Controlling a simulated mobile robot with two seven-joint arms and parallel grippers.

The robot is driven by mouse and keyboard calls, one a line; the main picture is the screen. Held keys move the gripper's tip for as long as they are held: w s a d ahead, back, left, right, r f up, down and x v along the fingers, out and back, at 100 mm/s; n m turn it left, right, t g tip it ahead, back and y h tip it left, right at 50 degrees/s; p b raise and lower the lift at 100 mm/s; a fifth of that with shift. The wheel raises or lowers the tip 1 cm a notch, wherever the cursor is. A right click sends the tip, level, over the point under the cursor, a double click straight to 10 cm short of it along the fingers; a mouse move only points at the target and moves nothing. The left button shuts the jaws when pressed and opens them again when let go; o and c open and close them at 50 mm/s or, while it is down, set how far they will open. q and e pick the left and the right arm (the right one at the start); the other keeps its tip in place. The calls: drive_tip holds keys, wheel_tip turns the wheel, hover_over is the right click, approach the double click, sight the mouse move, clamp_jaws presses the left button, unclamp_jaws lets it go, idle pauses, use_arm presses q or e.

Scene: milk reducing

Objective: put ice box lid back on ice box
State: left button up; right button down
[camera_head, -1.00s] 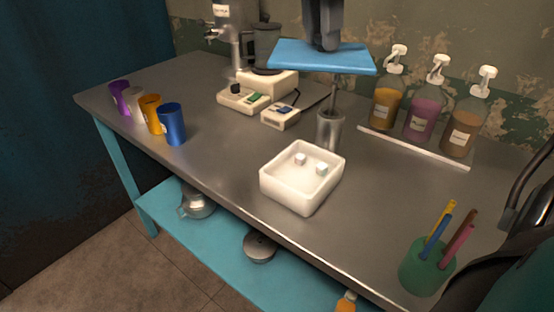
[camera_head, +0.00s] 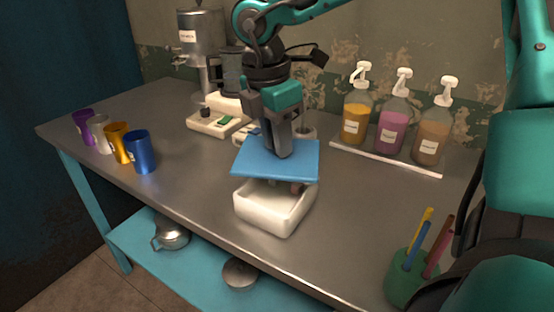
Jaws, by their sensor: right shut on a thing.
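The ice box (camera_head: 268,208) is a white, square, open-topped box on the metal table. The blue lid (camera_head: 275,160) is a flat square plate above it, over its back part. A gap shows between the lid and the box's front rim, where some of the inside is visible. My right gripper (camera_head: 283,148) points down and is shut on the lid from above. My left gripper is not in view.
Several coloured cups (camera_head: 140,152) stand at the table's left. Pump bottles (camera_head: 392,125) stand on a tray at the back right. A green holder with straws (camera_head: 405,280) is at the front right. A blender (camera_head: 232,75) and switch boxes are behind the lid.

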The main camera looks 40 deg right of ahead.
sight(277, 162)
wheel_tip(277, 162, down, 4)
drive_tip(key=shift+f, duration=0.2)
drive_tip(key=shift+f+b, duration=0.5)
drive_tip(key=shift+b, duration=0.65)
drive_tip(key=c, duration=1)
unclamp_jaws()
drive_tip(key=shift+r, duration=0.1)
drive_tip(key=shift+o, duration=0.2)
